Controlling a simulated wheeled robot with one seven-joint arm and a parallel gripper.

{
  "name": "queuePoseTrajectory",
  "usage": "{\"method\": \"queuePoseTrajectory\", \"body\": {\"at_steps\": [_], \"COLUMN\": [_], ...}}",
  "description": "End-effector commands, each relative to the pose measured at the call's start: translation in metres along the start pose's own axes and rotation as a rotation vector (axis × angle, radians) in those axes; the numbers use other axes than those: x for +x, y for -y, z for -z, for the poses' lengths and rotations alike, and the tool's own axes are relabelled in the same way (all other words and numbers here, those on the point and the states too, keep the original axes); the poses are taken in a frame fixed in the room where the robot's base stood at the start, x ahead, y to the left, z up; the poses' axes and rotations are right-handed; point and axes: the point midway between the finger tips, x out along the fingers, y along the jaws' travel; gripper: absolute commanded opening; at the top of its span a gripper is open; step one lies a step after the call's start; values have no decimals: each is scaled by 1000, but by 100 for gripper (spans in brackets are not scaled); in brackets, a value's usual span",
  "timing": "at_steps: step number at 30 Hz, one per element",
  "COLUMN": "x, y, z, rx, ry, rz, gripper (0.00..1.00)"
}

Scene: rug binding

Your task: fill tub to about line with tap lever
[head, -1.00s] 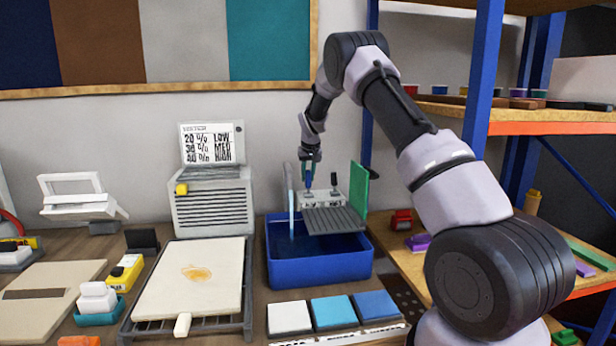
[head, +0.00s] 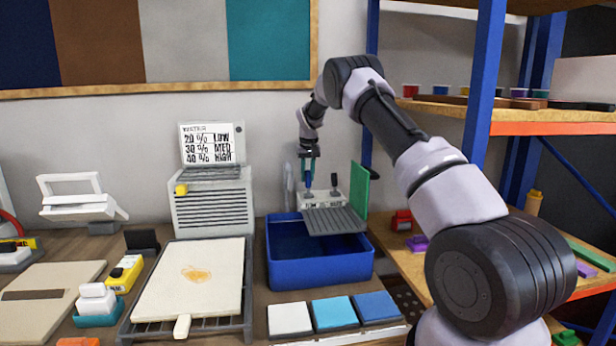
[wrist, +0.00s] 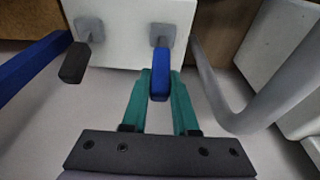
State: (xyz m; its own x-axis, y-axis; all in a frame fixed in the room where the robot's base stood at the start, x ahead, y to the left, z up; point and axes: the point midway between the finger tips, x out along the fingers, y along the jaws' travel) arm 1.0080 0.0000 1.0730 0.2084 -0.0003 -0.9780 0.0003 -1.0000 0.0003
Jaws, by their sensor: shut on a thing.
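The blue tub (head: 318,272) stands on the bench below the tap block (head: 325,198). Its inside looks dark blue; I cannot make out a fill line or the water level. My gripper (head: 309,170) is at the tap block, its teal fingers shut on the blue tap lever (wrist: 160,75), which also shows in the head view (head: 308,182). A second, black lever (wrist: 72,62) sits apart to the left in the wrist view. The grey spout pipe (wrist: 235,115) curves at the right there. No stream shows falling into the tub.
A grey slatted board (head: 335,220) covers part of the tub's back, with a green panel (head: 360,187) beside it. White, light-blue and blue pads (head: 333,313) lie in front. A framed slab (head: 195,280) is left, a shelf rack (head: 484,90) right.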

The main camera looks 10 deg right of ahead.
Motion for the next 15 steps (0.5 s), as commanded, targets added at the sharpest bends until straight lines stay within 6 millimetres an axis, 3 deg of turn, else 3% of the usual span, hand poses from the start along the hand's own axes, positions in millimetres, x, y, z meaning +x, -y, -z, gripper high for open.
{"method": "queuePoseTrajectory", "body": {"at_steps": [15], "x": [2], "y": [0], "z": [4], "rx": [0], "ry": [60], "rz": [0], "gripper": [0]}}
